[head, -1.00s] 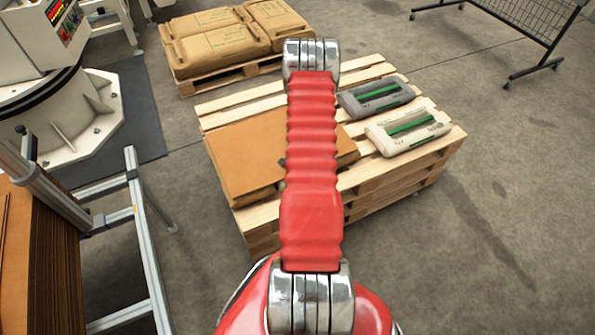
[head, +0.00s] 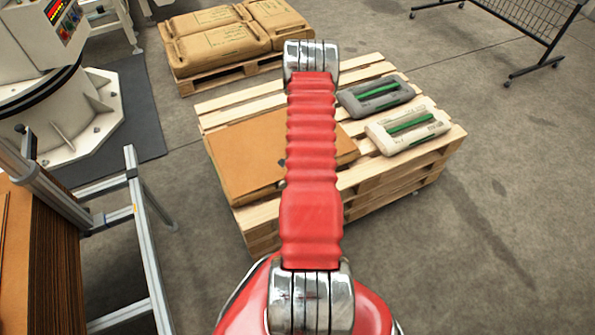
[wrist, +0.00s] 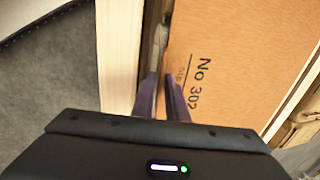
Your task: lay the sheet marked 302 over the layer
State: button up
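The brown sheet (head: 238,155) lies flat on the left part of the pallet in the head view, partly behind my red arm. In the wrist view the sheet (wrist: 235,60) shows the print "No 302". My gripper (wrist: 162,88) is at the sheet's left edge there. Its two dark fingers stand a little apart, one beside the edge and one over the sheet, with a narrow gap between them. In the head view my arm hides the gripper. What lies under the sheet is mostly hidden.
A grey bag (head: 376,95) and a whitish bag (head: 407,130) lie on the wooden pallet (head: 375,178), right of the sheet. Brown bags (head: 222,45) sit on another pallet behind. A rack of brown sheets (head: 45,265) with a metal frame (head: 147,240) stands at left.

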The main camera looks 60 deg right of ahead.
jog(key=shift+o, duration=1.3)
jog(key=shift+r, duration=0.15)
jog(key=v, duration=1.3)
jog(key=shift+r, duration=0.2)
jog(key=shift+a, duration=0.1)
jog(key=s+a+r+n+y, duration=0.1)
jog(key=s+a+n+y, duration=0.1)
jog(key=a+n, duration=0.35)
jog(key=w+a+r+n+g, duration=0.1)
jog(key=w+a+r+n, duration=0.2)
jog(key=a+r+n, duration=1.15)
jog(key=s+a+r+n+t, duration=0.1)
jog(key=a+r+n+t, duration=0.1)
jog(key=a+r, duration=1)
jog(key=s+a+r+n+t, duration=0.2)
jog(key=a+r, duration=1)
jog(key=a, duration=0.1)
jog(key=shift+s+a+r+h, duration=0.3)
jog(key=shift+r, duration=0.1)
